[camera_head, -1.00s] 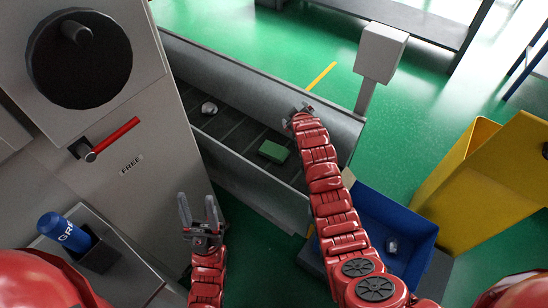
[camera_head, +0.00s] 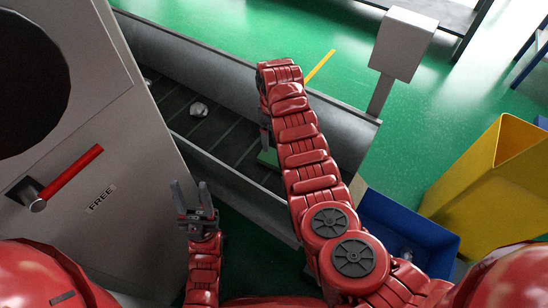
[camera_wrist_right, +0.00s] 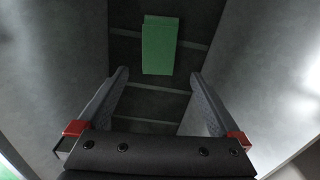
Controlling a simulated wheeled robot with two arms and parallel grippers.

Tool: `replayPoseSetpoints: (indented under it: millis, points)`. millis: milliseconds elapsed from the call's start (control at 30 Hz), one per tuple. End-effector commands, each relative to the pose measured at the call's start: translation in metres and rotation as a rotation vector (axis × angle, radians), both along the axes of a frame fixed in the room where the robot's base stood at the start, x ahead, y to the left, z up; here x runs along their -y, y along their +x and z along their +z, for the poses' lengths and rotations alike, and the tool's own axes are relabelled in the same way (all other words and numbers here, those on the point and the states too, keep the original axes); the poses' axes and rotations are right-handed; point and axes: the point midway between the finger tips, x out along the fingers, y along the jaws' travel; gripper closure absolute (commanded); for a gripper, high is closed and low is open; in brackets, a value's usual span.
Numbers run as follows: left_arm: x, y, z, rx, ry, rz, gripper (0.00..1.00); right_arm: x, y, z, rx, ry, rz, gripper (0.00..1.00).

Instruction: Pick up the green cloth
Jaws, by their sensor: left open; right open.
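The green cloth (camera_head: 267,157) is a folded block lying on the dark slatted belt of the grey trough (camera_head: 235,185). My right arm partly covers it in the head view. In the right wrist view the cloth (camera_wrist_right: 159,46) shows whole, just beyond the fingertips and centred between them. My right gripper (camera_wrist_right: 158,76) is open and empty, pointing down into the trough above the belt. In the head view its fingers are mostly hidden beside the arm. My left gripper (camera_head: 189,185) is open and empty, pointing up, outside the trough's near wall.
A crumpled foil piece (camera_head: 198,109) lies on the belt left of the cloth. The trough walls rise on both sides of the right gripper. A blue bin (camera_head: 425,240) and a yellow bin (camera_head: 480,170) stand right. A grey machine with a red lever (camera_head: 72,175) stands left.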

Motion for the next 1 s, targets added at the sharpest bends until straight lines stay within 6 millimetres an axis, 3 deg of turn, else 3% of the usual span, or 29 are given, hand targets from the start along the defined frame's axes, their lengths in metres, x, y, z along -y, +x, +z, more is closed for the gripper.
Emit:
replayPoseSetpoints:
  millis: [100, 300, 567, 867, 1000]
  points:
    - [0.0, 0.0, -0.006, 0.0, 0.0, 0.0, 0.5, 0.0, -0.001, -0.028, -0.005, -0.001, -0.001, 0.0]
    - [0.0, 0.0, -0.015, 0.0, 0.0, 0.0, 0.5, 0.0, -0.001, -0.058, -0.004, 0.001, 0.0, 0.0]
    - [0.0, 0.0, -0.019, 0.0, 0.0, 0.0, 0.5, 0.001, 0.0, -0.07, 0.001, 0.0, 0.0, 0.0]
    - [0.0, 0.0, -0.046, 0.0, 0.0, 0.0, 0.5, 0.006, -0.002, -0.116, -0.001, 0.0, -0.002, 0.0]
    - [0.0, 0.0, -0.047, 0.0, 0.0, 0.0, 0.5, 0.005, -0.001, -0.12, 0.001, 0.0, 0.0, 0.0]
